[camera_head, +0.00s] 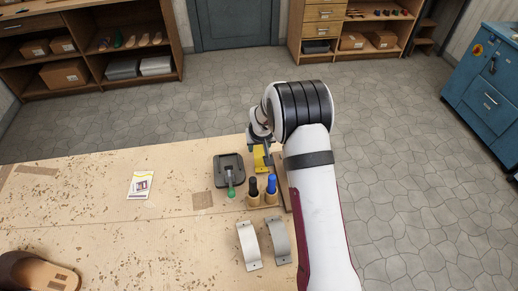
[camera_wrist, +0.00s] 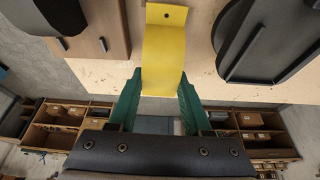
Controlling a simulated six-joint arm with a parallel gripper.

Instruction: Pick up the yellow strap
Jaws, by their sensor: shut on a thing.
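The yellow strap (camera_head: 260,159) is a curved band near the back right of the workbench, partly hidden by my arm. It also shows in the wrist view (camera_wrist: 164,55), with a hole in its end flap. My gripper (camera_wrist: 160,105) has green fingers, one on each side of the strap, and is shut on it. In the head view my gripper (camera_head: 257,147) is mostly hidden by the wrist. Whether the strap touches the bench is unclear. A white strap (camera_head: 248,246) and a grey strap (camera_head: 278,241) lie nearer the front.
A dark device with a green handle (camera_head: 229,168) is left of the yellow strap. A wooden holder (camera_head: 263,199) with black and blue handles stands just in front. A card (camera_head: 141,185) and brown footwear (camera_head: 38,272) lie on the workbench (camera_head: 120,225). The bench middle is mostly free.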

